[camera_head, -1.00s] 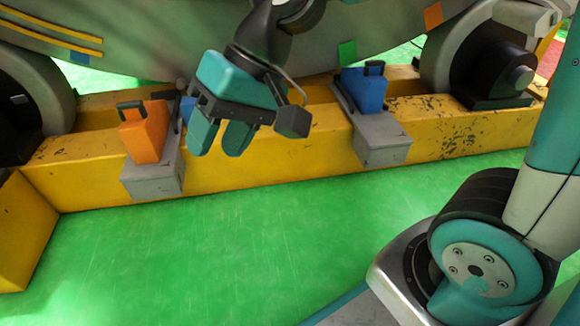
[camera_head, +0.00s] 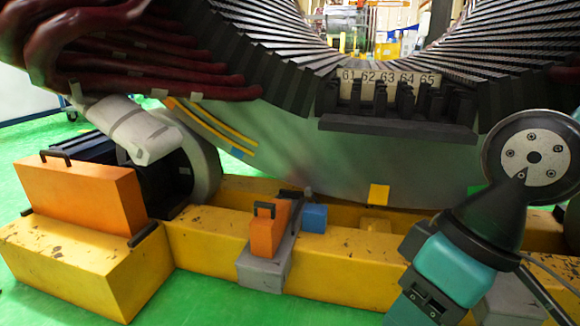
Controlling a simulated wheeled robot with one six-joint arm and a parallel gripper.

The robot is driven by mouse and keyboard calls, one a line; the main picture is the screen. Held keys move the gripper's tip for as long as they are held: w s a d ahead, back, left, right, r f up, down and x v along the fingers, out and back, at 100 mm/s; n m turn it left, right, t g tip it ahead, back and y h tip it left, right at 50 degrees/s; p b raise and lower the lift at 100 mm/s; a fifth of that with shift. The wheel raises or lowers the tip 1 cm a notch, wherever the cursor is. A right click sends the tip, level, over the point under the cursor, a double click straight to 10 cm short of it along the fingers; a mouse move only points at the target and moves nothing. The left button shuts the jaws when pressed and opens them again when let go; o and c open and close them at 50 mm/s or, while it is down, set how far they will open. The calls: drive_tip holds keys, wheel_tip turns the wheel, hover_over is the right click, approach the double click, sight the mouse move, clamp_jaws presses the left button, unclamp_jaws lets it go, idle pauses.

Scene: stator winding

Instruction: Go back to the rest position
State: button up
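My gripper (camera_head: 415,312) hangs at the lower right of the head view, in front of the yellow beam. Its teal body points down and left. Its fingertips are cut off by the bottom edge, so whether it is open or shut cannot be told. Nothing shows in its grasp. The small orange block with a black handle (camera_head: 266,232) stands on a grey bracket (camera_head: 262,272) on the beam, to the left of my gripper and apart from it. The blue block on the right bracket is not visible.
The yellow beam (camera_head: 340,278) runs across below the large curved stator (camera_head: 330,160), with slots numbered 61 to 65. A large orange case (camera_head: 85,195) stands on the yellow base at left. Green floor shows at left.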

wheel_tip(320, 180, up, 62)
drive_tip(key=p, duration=5.9)
drive_tip(key=shift+c, duration=0.8)
drive_tip(key=c, duration=0.4)
drive_tip(key=shift+f, duration=0.1)
clamp_jaws()
drive_tip(key=shift+f, duration=0.1)
